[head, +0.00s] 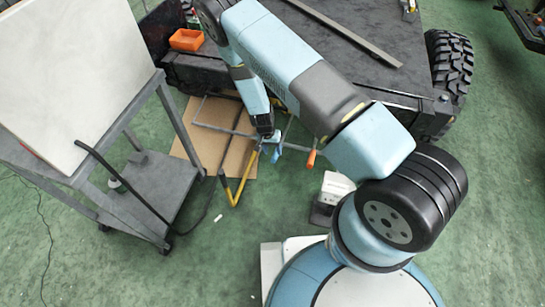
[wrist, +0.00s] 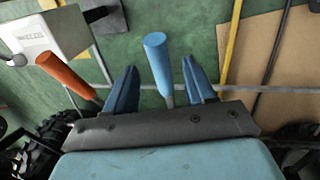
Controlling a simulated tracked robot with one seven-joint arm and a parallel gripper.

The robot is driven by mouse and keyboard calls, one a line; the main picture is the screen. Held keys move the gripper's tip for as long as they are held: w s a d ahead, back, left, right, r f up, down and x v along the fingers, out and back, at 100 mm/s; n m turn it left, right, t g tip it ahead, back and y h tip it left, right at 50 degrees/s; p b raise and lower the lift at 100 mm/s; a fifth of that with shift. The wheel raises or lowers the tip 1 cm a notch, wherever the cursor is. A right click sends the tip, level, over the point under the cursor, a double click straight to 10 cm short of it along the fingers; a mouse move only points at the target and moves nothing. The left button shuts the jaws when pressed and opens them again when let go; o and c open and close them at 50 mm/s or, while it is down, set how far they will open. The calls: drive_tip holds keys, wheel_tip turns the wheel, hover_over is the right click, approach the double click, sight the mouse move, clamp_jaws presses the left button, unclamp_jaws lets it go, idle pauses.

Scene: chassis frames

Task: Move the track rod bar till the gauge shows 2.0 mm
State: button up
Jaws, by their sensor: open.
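My gripper (wrist: 160,88) is open, with one blue finger on each side of a blue handle (wrist: 158,62). The handle stands between the fingers with visible gaps and looks untouched. In the head view my gripper (head: 268,147) is low at the vehicle's front, by the blue handle (head: 276,154). An orange handle (wrist: 66,76) lies left of the fingers; it also shows in the head view (head: 311,158). A thin grey rod (wrist: 232,86) runs across behind the handles. A white box (wrist: 46,36), possibly the gauge, has a small display I cannot read; it also shows in the head view (head: 337,186).
A yellow bar (head: 241,181) stands just left of my gripper, over a cardboard sheet (head: 205,150). A grey cart (head: 155,190) with a large pale panel is at left. The dark vehicle (head: 385,45) fills the back. Green floor is open in front.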

sight(274, 154)
drive_tip(key=shift+s+d+f, duration=0.1)
drive_tip(key=shift+d+f, duration=0.05)
drive_tip(key=shift+f, duration=0.75)
drive_tip(key=shift+d+f, duration=0.2)
drive_tip(key=shift+f, duration=0.75)
drive_tip(key=shift+s+d+f, duration=0.1)
drive_tip(key=shift+d+f, duration=0.05)
drive_tip(key=shift+f, duration=0.75)
drive_tip(key=shift+c, duration=0.4)
drive_tip(key=shift+w, duration=0.1)
clamp_jaws()
drive_tip(key=shift+a+r, duration=0.1)
